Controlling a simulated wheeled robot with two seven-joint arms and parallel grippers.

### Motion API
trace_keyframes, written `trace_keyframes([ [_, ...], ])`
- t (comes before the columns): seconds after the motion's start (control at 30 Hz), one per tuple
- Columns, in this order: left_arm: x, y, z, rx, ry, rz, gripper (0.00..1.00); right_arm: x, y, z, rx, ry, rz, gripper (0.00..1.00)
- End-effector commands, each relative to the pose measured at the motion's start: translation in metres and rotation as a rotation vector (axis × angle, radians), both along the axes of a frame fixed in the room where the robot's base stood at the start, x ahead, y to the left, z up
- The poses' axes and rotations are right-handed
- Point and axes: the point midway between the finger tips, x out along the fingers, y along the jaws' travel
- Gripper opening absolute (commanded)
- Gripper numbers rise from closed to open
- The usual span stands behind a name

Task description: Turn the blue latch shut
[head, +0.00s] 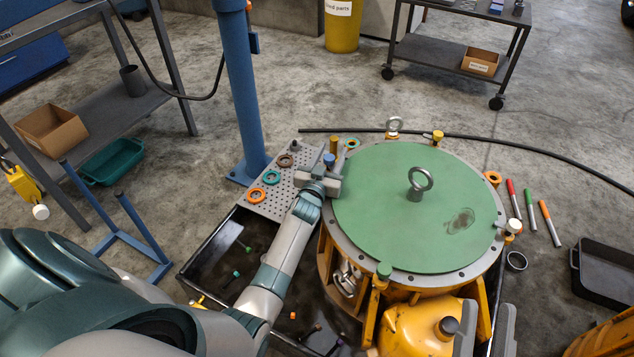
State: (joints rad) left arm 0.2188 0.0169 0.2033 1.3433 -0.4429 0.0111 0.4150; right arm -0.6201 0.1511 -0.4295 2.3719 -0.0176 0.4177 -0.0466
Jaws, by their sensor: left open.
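The blue latch (329,160) shows as a blue knob at the left rim of the round green cover (385,215), beside a yellow post. My left gripper (333,183) is at that rim, right at the blue latch, and is open. It hides the lower part of the latch. Whether its fingers touch the knob cannot be told. The latch's turn angle is hard to tell.
Other coloured latches sit around the rim: green (384,270), white (513,226) and yellow (437,135). An eye bolt (420,180) stands on the cover. A perforated plate (262,206) with rings lies to the left, near a blue column (238,90). Markers (531,208) lie right.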

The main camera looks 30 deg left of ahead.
Motion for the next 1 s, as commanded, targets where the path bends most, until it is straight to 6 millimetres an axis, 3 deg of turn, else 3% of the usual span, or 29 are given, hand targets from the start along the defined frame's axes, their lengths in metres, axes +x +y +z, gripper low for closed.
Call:
trace_keyframes([
  [0.1,-0.017,-0.003,0.001,0.001,0.002,0.000,0.45,-0.004,0.006,-0.015,-0.019,0.081,0.013,0.31],
  [0.4,-0.068,-0.014,0.001,0.000,0.002,0.000,0.45,0.021,0.006,-0.052,-0.101,0.294,0.015,0.31],
  [0.7,-0.124,-0.025,0.001,0.000,0.002,0.001,0.45,0.033,0.002,-0.088,-0.166,0.485,0.019,0.31],
  [1.0,-0.153,-0.030,0.000,-0.001,0.000,0.001,0.45,0.035,-0.001,-0.106,-0.195,0.572,0.020,0.31],
])
